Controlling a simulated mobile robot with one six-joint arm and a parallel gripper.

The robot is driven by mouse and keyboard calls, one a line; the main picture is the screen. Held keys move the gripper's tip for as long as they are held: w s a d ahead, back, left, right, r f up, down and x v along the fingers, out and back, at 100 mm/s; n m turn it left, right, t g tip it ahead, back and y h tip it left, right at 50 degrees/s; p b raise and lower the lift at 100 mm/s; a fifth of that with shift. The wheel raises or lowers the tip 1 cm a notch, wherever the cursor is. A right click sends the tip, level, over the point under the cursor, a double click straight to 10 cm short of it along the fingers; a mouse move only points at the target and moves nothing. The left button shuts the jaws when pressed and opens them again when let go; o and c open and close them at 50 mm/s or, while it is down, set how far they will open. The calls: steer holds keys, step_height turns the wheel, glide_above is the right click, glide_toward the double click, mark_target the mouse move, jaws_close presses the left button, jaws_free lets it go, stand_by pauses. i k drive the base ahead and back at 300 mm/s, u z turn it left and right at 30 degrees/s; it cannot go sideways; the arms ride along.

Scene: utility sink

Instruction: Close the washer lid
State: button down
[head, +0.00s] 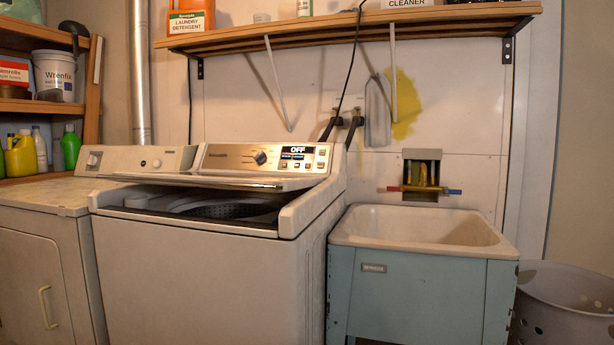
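The white top-loading washer (200,285) stands at the centre left, with its control panel (262,157) at the back showing "OFF". The washer lid (200,181) shows as a thin, nearly edge-on strip just in front of the panel. It is raised above the top opening, with a gap beneath its front edge. Part of the drum (235,210) shows through that gap. The lid's exact angle is hard to tell from this view. My gripper is not in view, and nothing is seen touching the lid.
A blue utility sink (420,300) with a white basin stands close on the washer's right. A white appliance (40,270) adjoins its left. A shelf (350,28) with bottles hangs above. A perforated basket (565,305) stands at the far right.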

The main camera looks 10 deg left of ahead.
mark_target(249, 182)
steer(key=z, duration=0.05)
steer(key=k, duration=0.7)
steer(key=u, duration=1.45)
steer(key=i, duration=1.6)
steer(key=z, duration=1.2)
